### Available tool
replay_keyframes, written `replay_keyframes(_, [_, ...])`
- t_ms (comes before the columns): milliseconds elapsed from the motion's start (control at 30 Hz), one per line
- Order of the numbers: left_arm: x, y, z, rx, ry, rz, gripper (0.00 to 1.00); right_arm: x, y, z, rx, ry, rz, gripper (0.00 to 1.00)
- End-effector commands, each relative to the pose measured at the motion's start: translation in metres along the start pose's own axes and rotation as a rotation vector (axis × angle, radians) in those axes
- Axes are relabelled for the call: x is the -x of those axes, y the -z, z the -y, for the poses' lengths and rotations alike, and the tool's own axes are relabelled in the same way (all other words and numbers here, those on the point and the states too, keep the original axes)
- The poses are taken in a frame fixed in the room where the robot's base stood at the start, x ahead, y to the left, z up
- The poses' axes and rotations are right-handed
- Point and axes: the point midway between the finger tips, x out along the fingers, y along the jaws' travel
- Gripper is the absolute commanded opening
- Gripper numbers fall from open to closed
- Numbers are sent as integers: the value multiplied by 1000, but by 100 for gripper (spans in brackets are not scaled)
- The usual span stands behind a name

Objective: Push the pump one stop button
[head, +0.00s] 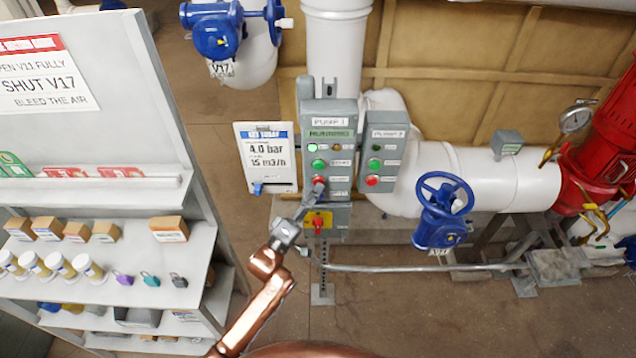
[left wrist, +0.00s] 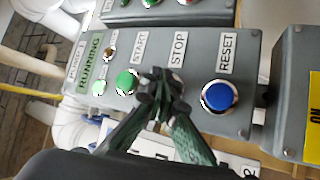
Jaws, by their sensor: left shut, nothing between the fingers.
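The pump 1 panel (head: 330,119) is a grey box on a post, with a lit green RUNNING display (head: 330,134). It also shows in the left wrist view (left wrist: 200,52). Its green start button (head: 318,163) sits above the red stop button (head: 318,179). My left gripper (head: 318,189) is shut and empty, its fingertips at the stop button. In the left wrist view the gripper (left wrist: 161,88) covers the spot below the STOP label, between the green start button (left wrist: 127,81) and the blue reset button (left wrist: 217,96). I cannot tell whether the tips touch or press it.
The pump 2 panel (head: 383,150) stands close on the right. A yellow plate with a red button (head: 318,221) is just below.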

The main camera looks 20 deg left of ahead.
Motion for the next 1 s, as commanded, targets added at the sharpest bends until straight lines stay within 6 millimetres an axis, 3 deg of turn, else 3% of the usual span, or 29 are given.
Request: replay_keyframes(1000, [-5, 4, 3, -1, -1, -1, 0, 1, 0, -2, 1, -1, 0, 40])
